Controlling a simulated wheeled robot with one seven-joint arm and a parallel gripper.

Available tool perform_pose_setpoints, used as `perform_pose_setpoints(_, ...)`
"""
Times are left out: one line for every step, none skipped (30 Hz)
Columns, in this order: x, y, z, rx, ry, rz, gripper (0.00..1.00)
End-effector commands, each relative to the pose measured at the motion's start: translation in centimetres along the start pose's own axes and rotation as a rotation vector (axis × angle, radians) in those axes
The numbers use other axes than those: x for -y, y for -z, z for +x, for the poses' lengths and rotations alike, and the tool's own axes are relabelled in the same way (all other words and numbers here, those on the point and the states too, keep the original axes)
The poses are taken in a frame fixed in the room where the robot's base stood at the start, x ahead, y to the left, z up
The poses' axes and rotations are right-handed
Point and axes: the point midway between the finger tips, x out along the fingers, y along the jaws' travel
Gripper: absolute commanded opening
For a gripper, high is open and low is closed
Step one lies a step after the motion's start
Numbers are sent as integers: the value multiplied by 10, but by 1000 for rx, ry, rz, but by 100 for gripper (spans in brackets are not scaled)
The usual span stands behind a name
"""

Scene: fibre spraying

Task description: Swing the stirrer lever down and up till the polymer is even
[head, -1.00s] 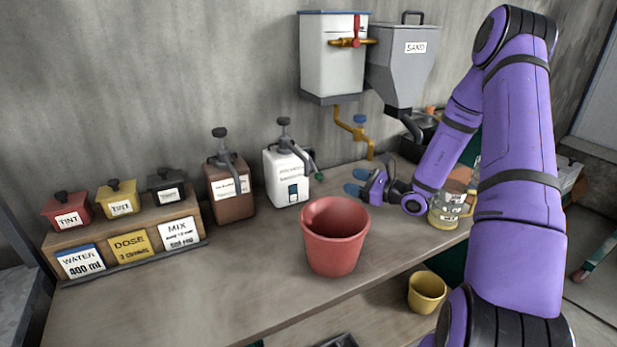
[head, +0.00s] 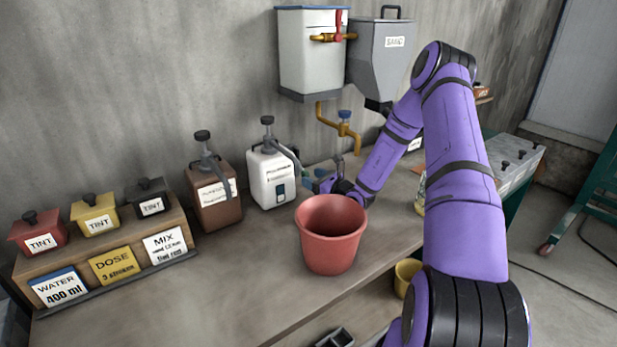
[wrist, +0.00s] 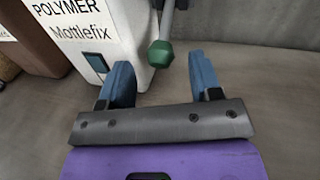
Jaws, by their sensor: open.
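The white polymer container (head: 270,182) stands at the back of the bench, with a black-capped pump on top in the head view. Its label shows in the wrist view (wrist: 75,35). The stirrer lever (wrist: 166,20) hangs beside the container as a grey rod ending in a green knob (wrist: 160,54). My gripper (wrist: 161,72) is open and empty. The knob is just ahead of the gap between its blue fingers, with no visible contact. In the head view my gripper (head: 318,182) is right of the container, partly behind the red bucket (head: 331,240).
A brown container (head: 213,202) stands left of the polymer container. Tint pots and label cards sit on a wooden rack (head: 188,223) at the left. A white tank (head: 312,60) with a brass tap and a grey hopper (head: 376,65) hang above. A yellow cup (head: 406,278) is lower right.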

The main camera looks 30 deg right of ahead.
Motion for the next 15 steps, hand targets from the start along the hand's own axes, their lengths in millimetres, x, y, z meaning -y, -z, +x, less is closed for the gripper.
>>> perform_pose_setpoints(0,0,6,1,-1,-1,58)
perform_pose_setpoints(0,0,9,1,-1,-1,58)
perform_pose_setpoints(0,0,13,1,-1,-1,58)
perform_pose_setpoints(0,0,15,1,-1,-1,58)
perform_pose_setpoints(0,0,17,1,-1,-1,58)
perform_pose_setpoints(0,0,19,0,-1,-1,58)
perform_pose_setpoints(0,0,20,0,-1,-1,58)
perform_pose_setpoints(0,0,21,0,-1,0,58)
perform_pose_setpoints(0,0,22,0,0,0,58)
perform_pose_setpoints(0,0,22,0,0,0,58)
perform_pose_setpoints(0,0,22,0,0,0,58)
perform_pose_setpoints(0,0,22,0,0,0,58)
perform_pose_setpoints(0,0,22,0,0,0,58)
perform_pose_setpoints(0,0,22,0,0,0,58)
perform_pose_setpoints(0,0,22,0,0,0,58)
